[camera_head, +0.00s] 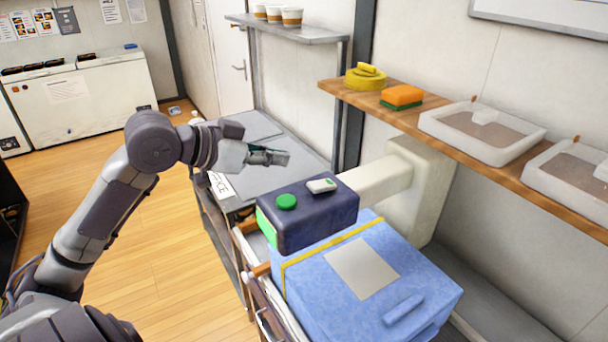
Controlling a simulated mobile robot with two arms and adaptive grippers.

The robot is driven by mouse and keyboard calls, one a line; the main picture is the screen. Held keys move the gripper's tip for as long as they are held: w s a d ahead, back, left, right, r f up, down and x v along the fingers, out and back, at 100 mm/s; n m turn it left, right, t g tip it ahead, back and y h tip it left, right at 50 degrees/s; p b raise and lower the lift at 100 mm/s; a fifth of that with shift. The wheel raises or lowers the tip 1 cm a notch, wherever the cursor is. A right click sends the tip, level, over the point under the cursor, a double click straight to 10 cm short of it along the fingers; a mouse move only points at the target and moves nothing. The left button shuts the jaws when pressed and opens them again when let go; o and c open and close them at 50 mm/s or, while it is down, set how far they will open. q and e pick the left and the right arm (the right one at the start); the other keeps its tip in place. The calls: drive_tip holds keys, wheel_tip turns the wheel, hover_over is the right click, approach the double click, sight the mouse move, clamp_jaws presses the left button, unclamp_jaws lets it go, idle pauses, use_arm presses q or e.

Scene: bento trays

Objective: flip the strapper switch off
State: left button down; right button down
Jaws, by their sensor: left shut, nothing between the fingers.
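The strapper (322,212) is a dark navy box on a thick cream arm, in the middle of the head view. A white switch (320,186) with a small green part sits on its top, beside a round green button (286,201). I cannot tell the switch's position for sure. A bright green panel shows on the strapper's left end. My left gripper (283,158) is shut and empty, above the grey counter, behind and left of the switch and apart from it. My right gripper is out of view.
A light blue box (438,290) with a yellow strap stands in front of the strapper. The grey counter (300,165) is mostly clear.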

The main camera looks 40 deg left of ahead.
use_arm(q)
drive_tip(key=p, duration=0.3)
hover_over(322, 186)
drive_tip(key=s+a, duration=0.2)
drive_tip(key=s, duration=0.1)
wheel_tip(322, 186, down, 2)
drive_tip(key=shift+a+f, duration=0.15)
drive_tip(key=shift+f, duration=0.05)
wheel_tip(322, 186, down, 3)
drive_tip(key=shift+w+f+p, duration=0.1)
drive_tip(key=shift+p, duration=0.3)
drive_tip(key=shift+s+f, duration=0.25)
drive_tip(key=shift+f, duration=0.4)
drive_tip(key=shift+f, duration=0.1)
